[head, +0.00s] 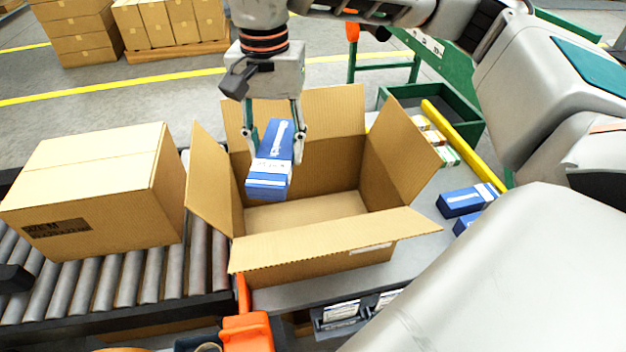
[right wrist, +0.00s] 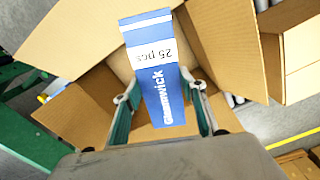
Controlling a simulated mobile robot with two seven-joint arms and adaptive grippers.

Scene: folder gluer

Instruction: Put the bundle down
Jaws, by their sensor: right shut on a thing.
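The bundle (head: 270,165) is a blue and white printed block of cartons. In the right wrist view the bundle (right wrist: 157,80) shows "25 pcs" and "Glenwick" lettering. My right gripper (head: 275,140) is shut on it, with one finger on each side. The bundle hangs tilted over the left part of an open cardboard box (head: 320,262). The box floor shows bare to the right of and below the bundle. I cannot tell how far the bundle is above the floor. My left gripper is not in view.
A closed carton (head: 95,190) stands on the roller conveyor (head: 130,275) to the left. The open box's flaps (head: 212,185) stand outward around it. Blue bundles (head: 466,200) and small cartons lie to the right, near a yellow rail (head: 465,140). An orange part (head: 246,330) is in front.

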